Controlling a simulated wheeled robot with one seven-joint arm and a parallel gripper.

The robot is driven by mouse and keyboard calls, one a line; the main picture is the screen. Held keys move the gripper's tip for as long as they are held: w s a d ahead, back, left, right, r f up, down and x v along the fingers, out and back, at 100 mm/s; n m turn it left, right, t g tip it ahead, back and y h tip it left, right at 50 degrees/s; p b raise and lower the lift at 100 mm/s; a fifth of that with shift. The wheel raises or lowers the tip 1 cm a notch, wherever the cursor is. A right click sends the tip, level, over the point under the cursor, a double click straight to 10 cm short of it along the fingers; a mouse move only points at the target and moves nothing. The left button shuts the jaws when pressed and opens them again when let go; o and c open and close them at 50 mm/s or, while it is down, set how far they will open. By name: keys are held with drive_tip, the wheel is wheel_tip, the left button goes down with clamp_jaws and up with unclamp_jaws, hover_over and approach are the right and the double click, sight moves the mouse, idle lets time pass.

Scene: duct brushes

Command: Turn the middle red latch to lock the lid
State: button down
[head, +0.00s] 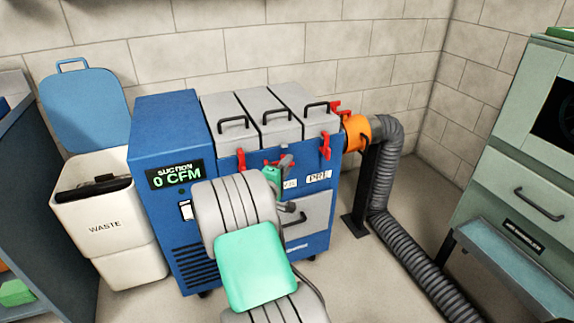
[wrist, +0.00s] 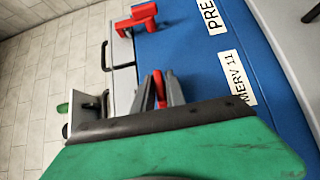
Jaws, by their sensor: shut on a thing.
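The blue suction unit (head: 235,112) has three grey lids in a row on top, each with a black handle; all three look down. The middle lid (head: 266,120) has a red latch at its front edge, mostly hidden by my gripper (head: 287,163) in the head view. In the wrist view my gripper (wrist: 163,92) has its grey fingers closed around that red middle latch (wrist: 159,88). Another red latch (head: 325,146) hangs at the right lid, and one (head: 241,159) at the left lid. How far the held latch is turned cannot be told.
The unit's display (head: 176,173) reads 0 CFM. A white waste bin (head: 105,225) with a raised blue lid stands at the left. An orange collar (head: 357,133) and ribbed grey hose (head: 388,150) leave the right side. A green cabinet (head: 520,170) stands far right.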

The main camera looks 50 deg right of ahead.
drive_tip(key=shift+r+p, duration=0.2)
drive_tip(key=shift+p, duration=0.35)
drive_tip(key=shift+r+m+y+p, duration=0.2)
drive_tip(key=shift+m+y+p, duration=0.35)
drive_tip(key=shift+p, duration=0.5)
drive_tip(key=m+y+p, duration=0.1)
drive_tip(key=p, duration=0.1)
drive_tip(key=shift+r+p, duration=0.15)
drive_tip(key=shift+p, duration=0.25)
drive_tip(key=m+y+p, duration=0.2)
drive_tip(key=y+p, duration=0.1)
drive_tip(key=p, duration=0.3)
drive_tip(key=shift+s+d, duration=0.1)
drive_tip(key=y+p, duration=0.1)
drive_tip(key=m+y+p, duration=0.1)
drive_tip(key=m+t+y, duration=0.1)
drive_tip(key=shift+f+m+y+p, duration=0.25)
drive_tip(key=shift+p, duration=0.15)
drive_tip(key=m+t+y, duration=0.2)
drive_tip(key=y, duration=0.2)
drive_tip(key=shift+f, duration=0.2)
drive_tip(key=c, duration=1.5)
unclamp_jaws()
drive_tip(key=shift+r, duration=0.1)
